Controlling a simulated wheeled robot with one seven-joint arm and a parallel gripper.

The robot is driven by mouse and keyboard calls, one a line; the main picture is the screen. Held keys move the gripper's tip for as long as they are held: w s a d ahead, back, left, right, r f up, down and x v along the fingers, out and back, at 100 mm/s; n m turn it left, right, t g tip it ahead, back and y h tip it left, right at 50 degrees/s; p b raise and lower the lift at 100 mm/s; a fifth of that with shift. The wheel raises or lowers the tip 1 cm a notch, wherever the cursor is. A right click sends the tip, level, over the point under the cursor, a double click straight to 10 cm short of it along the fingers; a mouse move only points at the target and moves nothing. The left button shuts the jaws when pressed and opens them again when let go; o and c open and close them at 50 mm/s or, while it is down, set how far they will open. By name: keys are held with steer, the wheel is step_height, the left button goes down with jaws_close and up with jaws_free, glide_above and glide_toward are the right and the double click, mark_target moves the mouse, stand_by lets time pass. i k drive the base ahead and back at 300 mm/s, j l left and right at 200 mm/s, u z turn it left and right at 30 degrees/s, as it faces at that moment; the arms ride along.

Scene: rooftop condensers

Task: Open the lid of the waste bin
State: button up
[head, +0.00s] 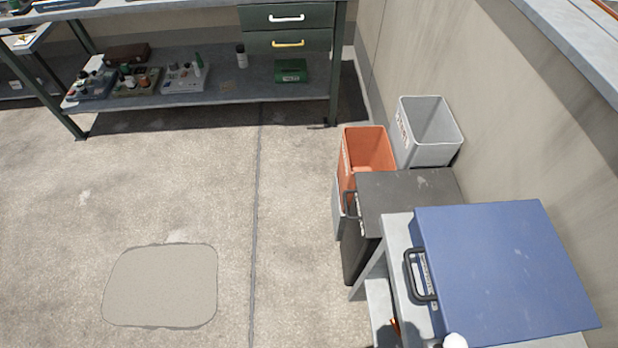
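A dark bin with a flat brown-black lid (412,190) stands on the floor right of centre, and it looks like the waste bin. The lid lies flat and shut. A dark handle (350,204) sticks out at its left side. The bin's dark body (356,250) shows below the lid on the left; its right and near parts are hidden behind a grey stand and a blue case. My gripper is not in view.
A blue case (510,265) with a black handle lies on the grey stand (400,235), close in front of the bin. An open orange bin (366,150) and an open light-grey bin (430,130) stand behind. A wall rises at right; floor to the left is clear up to a workbench (215,80).

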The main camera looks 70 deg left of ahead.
mark_target(380, 192)
steer(key=u, duration=1.35)
